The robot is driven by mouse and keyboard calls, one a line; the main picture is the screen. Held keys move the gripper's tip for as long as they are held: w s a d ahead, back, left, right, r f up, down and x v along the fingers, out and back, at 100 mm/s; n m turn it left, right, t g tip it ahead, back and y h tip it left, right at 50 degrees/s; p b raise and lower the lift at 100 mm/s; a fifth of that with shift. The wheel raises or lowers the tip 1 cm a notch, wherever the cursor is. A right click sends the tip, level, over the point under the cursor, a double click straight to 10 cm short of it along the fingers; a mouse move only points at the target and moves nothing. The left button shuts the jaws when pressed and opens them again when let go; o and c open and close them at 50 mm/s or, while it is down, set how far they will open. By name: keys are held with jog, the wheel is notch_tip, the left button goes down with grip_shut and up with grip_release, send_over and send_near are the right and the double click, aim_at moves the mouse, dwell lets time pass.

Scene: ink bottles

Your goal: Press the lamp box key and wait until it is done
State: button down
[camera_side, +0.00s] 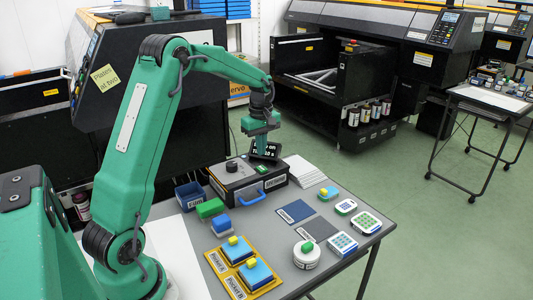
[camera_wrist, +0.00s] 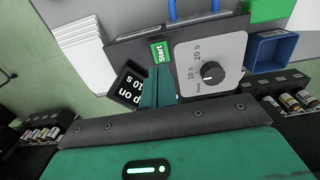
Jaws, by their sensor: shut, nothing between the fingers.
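The lamp box (camera_side: 246,190) is a black box with a blue handle on the table. In the wrist view its light panel (camera_wrist: 230,48) carries a black dial (camera_wrist: 212,72) with marks for 10 s and 20 s. The green key (camera_wrist: 159,52) marked Start is beside that panel. My gripper (camera_wrist: 161,70) is shut and empty, with its tips right at the key; I cannot tell if they touch it. In the side view my gripper (camera_side: 259,156) points down over the box's far end. A black display (camera_wrist: 130,86) shows white text, partly hidden, ending in "on" and "10 s".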

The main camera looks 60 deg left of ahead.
aim_at(262, 169)
notch_tip(262, 169, up, 8)
dwell(0.4)
jog(key=shift+r, duration=0.1)
dwell(0.5)
jog(key=s+d+r+m+t, duration=0.1)
jog(key=s+d+r+m, duration=0.3)
jog(key=d, duration=0.3)
jog(key=s+d+r+m+t, duration=0.2)
jog(key=s+d+r+m, duration=0.1)
jog(key=s+d+m, duration=0.3)
jog(key=s+d+f+m+t, duration=0.1)
jog(key=s+d+f+m, duration=0.1)
jog(key=s+d+m, duration=0.2)
jog(key=s+d+f+m+t, duration=0.1)
jog(key=s+d+m, duration=0.3)
jog(key=s, duration=0.5)
jog(key=shift+s+d+f, duration=0.25)
jog(key=shift+d+f, duration=0.25)
jog(key=shift+f, duration=0.1)
dwell(3.4)
